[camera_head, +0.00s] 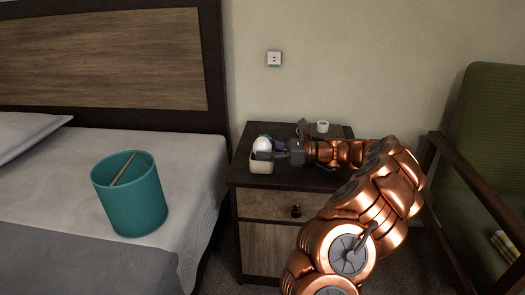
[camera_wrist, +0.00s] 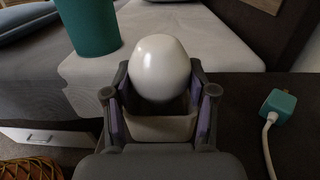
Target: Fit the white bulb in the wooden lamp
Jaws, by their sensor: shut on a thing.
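The white bulb (camera_head: 262,144) is at the front left of the dark nightstand, above a small beige, open-looking holder (camera_head: 261,166) that may be the lamp's base. In the wrist view the rounded bulb (camera_wrist: 160,66) stands upright between my fingertips, with the beige holder (camera_wrist: 160,128) just below it. My gripper (camera_wrist: 159,80) is shut on the bulb, one finger on each side. My gripper (camera_head: 266,155) comes in from the right in the head view. The bulb's lower end is hidden, so I cannot tell whether it is seated.
A teal bin (camera_head: 130,195) with a stick inside stands on the bed (camera_head: 60,200) at left. A white roll-like item (camera_head: 322,127) sits at the back of the nightstand (camera_head: 240,177). The wrist view shows a teal plug (camera_wrist: 278,105) with a white cord. A green chair (camera_head: 495,110) stands at right.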

